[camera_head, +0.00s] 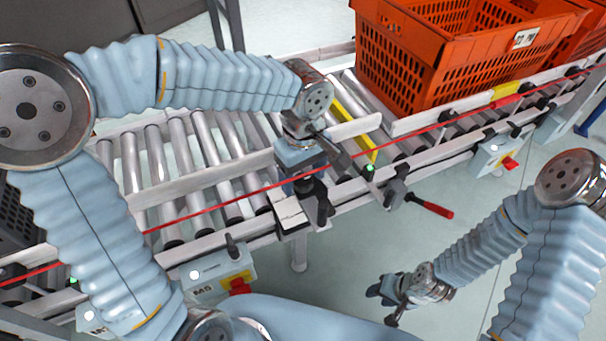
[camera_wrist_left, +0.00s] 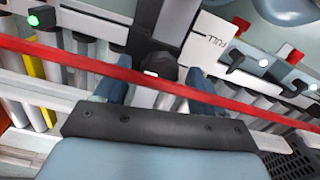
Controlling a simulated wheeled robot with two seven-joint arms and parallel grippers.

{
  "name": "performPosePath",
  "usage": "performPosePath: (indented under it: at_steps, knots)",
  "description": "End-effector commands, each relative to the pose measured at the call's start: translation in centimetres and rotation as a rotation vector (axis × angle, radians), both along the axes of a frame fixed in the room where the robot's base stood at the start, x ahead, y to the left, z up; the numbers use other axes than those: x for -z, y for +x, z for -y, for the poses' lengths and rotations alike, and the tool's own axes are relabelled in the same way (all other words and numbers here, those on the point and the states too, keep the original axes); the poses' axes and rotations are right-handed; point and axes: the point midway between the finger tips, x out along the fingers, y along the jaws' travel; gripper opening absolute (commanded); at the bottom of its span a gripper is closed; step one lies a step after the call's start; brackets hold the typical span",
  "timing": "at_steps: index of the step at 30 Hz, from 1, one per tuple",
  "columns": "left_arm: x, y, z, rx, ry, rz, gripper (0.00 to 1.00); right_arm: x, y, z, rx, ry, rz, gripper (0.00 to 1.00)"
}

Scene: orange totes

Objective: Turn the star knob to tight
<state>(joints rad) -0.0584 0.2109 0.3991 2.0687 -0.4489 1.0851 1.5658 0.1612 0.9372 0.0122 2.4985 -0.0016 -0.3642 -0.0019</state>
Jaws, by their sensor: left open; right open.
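The black star knob (camera_wrist_left: 158,66) shows in the left wrist view, between the two blue fingers of my left gripper (camera_wrist_left: 158,88). The fingers are open, one on each side of it, and I cannot tell whether they touch it. In the head view my left gripper (camera_head: 303,168) points down at the conveyor's near rail and largely hides the knob. My right gripper (camera_head: 386,294) is open and empty, low in front of the conveyor.
A red stripe (camera_wrist_left: 110,72) crosses the left wrist view in front of the fingers. A red-handled lever (camera_head: 430,205) sticks out from the rail to the right. An orange tote (camera_head: 440,60) stands on the rollers at the back right. The floor (camera_head: 370,240) before the rail is clear.

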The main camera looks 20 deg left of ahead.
Motion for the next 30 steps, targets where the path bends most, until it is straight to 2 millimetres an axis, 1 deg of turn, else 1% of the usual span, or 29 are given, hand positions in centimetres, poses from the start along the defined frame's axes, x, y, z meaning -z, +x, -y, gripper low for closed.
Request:
performPosePath:
  at_steps: [7,18,25,30]
  knots:
    - [0.07,0.01,0.01,0.0,0.0,0.0,0.7,-0.01,0.01,0.01,0.0,0.0,0.0,0.43]
    - [0.04,0.01,0.0,0.0,0.0,0.0,0.14,0.0,0.0,-0.01,0.0,0.0,0.0,0.43]
    - [0.02,0.01,0.0,0.018,0.001,0.001,0.14,-0.02,0.0,-0.02,0.0,0.0,0.0,0.43]
    - [0.01,0.03,0.01,0.082,0.001,0.001,0.14,-0.03,-0.01,-0.01,0.0,0.0,0.0,0.43]
